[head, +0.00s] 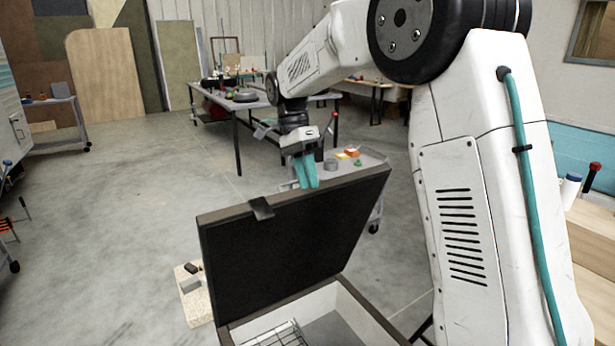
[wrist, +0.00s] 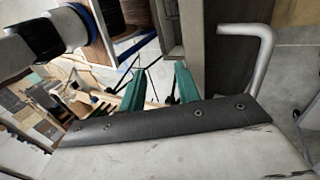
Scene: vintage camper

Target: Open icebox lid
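The icebox lid (head: 290,245) stands raised and steeply tilted, its dark inner face toward the head camera. A small dark latch tab (head: 262,208) sits on its upper edge.
A wire basket (head: 278,335) lies inside the icebox. A small cart (head: 370,160) with small items stands behind the lid, and a long table (head: 236,108) is farther back. A pale slab (head: 192,305) lies left of the icebox.

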